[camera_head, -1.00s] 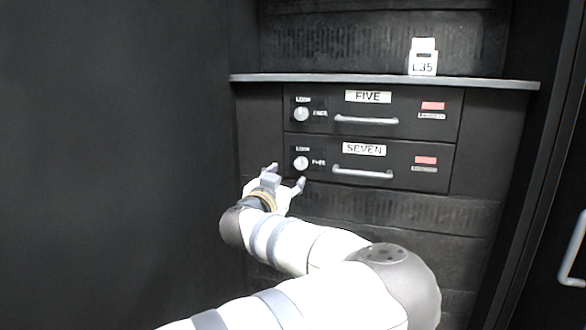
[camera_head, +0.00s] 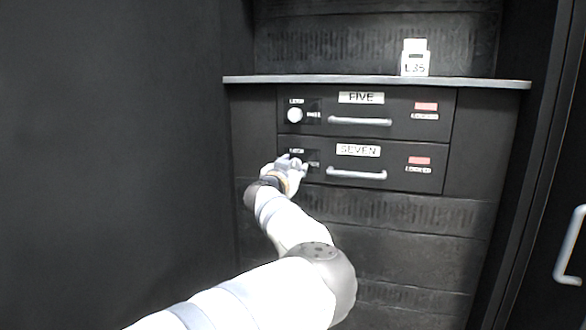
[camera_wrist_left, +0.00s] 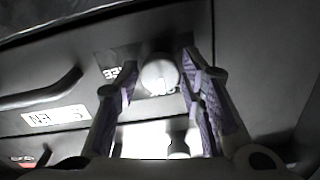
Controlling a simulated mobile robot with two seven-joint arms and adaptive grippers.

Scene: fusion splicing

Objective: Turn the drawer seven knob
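The drawer labelled SEVEN (camera_head: 387,173) is closed, below the drawer labelled FIVE. Its round white knob (camera_wrist_left: 158,74) shows in the left wrist view between the tips of my left gripper's fingers. My left gripper (camera_head: 291,163) is at the knob's place in the head view and mostly hides it. In the wrist view the left gripper (camera_wrist_left: 160,80) is open, with a finger on each side of the knob and a visible gap at each side. The drawer's red marker (camera_head: 419,160) is lit on its right. My right gripper is not in view.
The FIVE drawer (camera_head: 390,127) with its own knob (camera_head: 294,115) is just above. A ledge (camera_head: 370,81) runs over both drawers and bears a white L35 block (camera_head: 415,60). The SEVEN drawer's handle (camera_head: 356,174) is right of my gripper. A dark wall stands at the left.

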